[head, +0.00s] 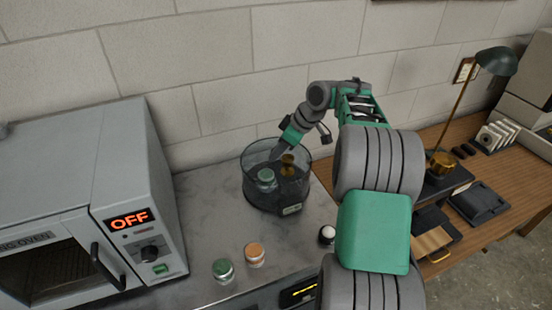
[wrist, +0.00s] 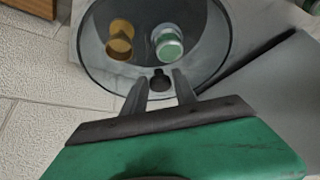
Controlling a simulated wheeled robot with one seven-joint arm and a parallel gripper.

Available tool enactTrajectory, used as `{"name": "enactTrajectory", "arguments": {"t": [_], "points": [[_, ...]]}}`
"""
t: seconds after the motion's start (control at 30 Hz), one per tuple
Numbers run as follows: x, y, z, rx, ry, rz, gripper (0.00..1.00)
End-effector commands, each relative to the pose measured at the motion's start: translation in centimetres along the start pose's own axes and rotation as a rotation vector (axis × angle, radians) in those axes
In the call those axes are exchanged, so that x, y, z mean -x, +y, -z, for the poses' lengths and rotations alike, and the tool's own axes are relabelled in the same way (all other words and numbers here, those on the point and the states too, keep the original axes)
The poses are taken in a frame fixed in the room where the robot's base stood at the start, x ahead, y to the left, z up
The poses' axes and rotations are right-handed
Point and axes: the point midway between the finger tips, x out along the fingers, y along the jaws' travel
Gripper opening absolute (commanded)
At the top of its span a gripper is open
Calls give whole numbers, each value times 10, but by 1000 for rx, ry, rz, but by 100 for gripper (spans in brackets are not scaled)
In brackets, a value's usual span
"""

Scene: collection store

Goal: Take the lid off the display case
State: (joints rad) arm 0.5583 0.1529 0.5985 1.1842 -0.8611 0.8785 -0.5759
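The display case (head: 272,200) is a round, see-through dark tub on the grey counter, with a small label on its front. It also shows in the wrist view (wrist: 98,80). Inside are a green-and-white round piece (wrist: 167,43) and an amber-brown piece (wrist: 120,40). A clear lid is hard to make out, but a small dark knob (wrist: 160,79) shows near the case's lower edge in the wrist view. My gripper (wrist: 160,82) is open, its fingertips apart on either side of the knob. I cannot tell whether they touch it. In the head view my gripper (head: 280,150) is above the case.
A grey oven (head: 90,210) reading OFF stands left of the case. A green jar (head: 223,270), an orange-topped jar (head: 255,254) and a white-and-black item (head: 327,235) stand in front. A wooden desk with a lamp (head: 496,62) is at right. A block wall is behind.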

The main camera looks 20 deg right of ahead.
Motion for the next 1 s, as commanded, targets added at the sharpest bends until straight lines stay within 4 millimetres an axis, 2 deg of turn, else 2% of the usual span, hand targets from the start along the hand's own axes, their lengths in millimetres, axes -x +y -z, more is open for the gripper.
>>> {"name": "enactTrajectory", "arguments": {"t": [0.03, 0.4, 1.0], "points": [[0, 0, 0, 0, 0, 0, 29], [0, 0, 0, 0, 0, 0, 0], [5, 0, 3, 1, 1, -2, 0]]}}
